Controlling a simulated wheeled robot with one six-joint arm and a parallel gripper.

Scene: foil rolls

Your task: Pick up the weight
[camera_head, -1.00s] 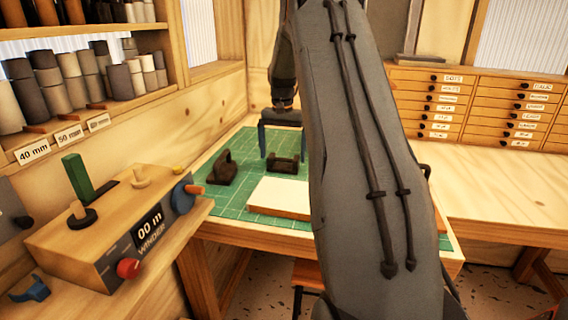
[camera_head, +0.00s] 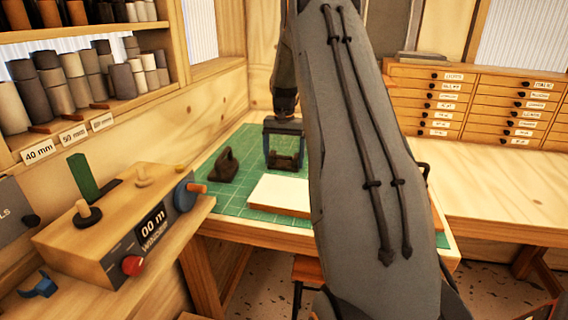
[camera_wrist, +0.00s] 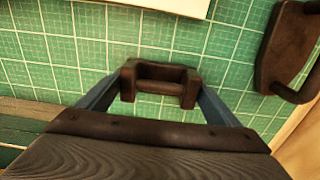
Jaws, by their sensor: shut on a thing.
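A dark brown weight (camera_head: 286,162), a short bar between two thicker ends, is on the green cutting mat (camera_head: 234,198). My gripper (camera_head: 283,152) is over it from above, one blue finger at each end. In the wrist view the weight (camera_wrist: 160,72) sits between the fingertips of my gripper (camera_wrist: 159,86), which are shut on its two ends. It looks level, and I see no clear gap between it and the mat.
Another dark brown piece with a loop handle (camera_head: 223,166) stands on the mat to the left. A white pad (camera_head: 280,195) lies in front of the weight. The winder box (camera_head: 125,225) is at the near left. My arm hides the mat's right side.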

